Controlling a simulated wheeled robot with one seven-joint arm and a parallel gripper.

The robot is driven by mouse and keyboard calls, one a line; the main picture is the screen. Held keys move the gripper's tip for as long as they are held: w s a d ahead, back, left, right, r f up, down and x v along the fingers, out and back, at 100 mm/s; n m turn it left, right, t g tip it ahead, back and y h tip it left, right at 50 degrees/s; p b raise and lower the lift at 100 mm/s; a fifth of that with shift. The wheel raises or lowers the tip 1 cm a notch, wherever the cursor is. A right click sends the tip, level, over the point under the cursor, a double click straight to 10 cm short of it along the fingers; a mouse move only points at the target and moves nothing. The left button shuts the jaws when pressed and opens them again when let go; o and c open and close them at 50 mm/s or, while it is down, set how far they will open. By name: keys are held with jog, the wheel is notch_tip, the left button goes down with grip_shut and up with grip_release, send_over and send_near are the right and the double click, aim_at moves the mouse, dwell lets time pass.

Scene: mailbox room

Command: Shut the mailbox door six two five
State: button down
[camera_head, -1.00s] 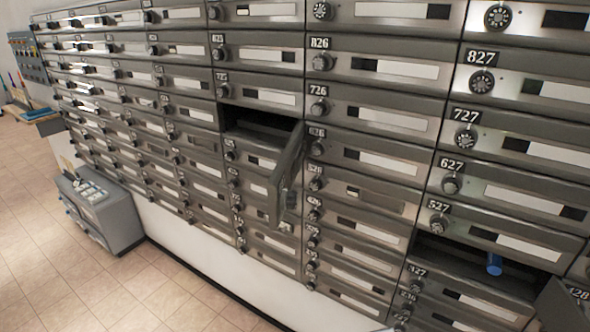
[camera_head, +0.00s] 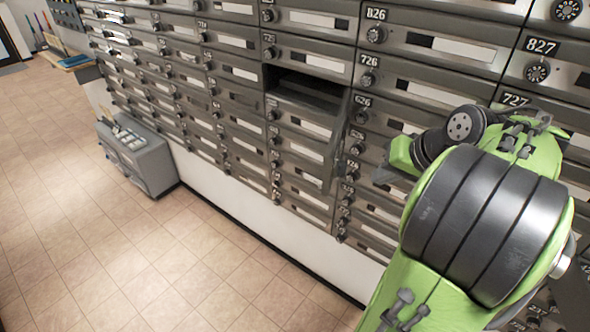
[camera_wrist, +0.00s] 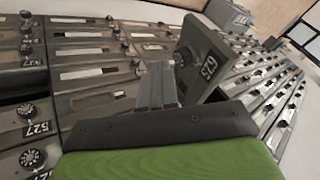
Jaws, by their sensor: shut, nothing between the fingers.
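The mailbox door 625 (camera_wrist: 204,62) stands swung out from the wall in the wrist view, its number plate turned sideways. In the head view the door (camera_head: 338,148) shows as a dark panel nearly edge-on, below and right of its dark open compartment (camera_head: 303,88). My gripper (camera_wrist: 158,86) is shut and empty, just left of the door in the wrist view. I cannot tell whether it touches the door. In the head view my green and black arm covers the right side, and the fingertips cannot be made out.
Rows of closed mailboxes with round dials (camera_head: 367,79) surround the opening. A grey floor unit (camera_head: 137,155) stands against the wall at left. The tiled floor (camera_head: 90,240) in front is clear. Mailboxes behind my arm are hidden.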

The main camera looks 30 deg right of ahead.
jog(key=w+a+f+b, duration=0.2)
jog(key=w+f+b, duration=0.1)
jog(key=w+f, duration=0.5)
jog(key=shift+w+a, duration=0.2)
jog(key=shift+a, duration=0.15)
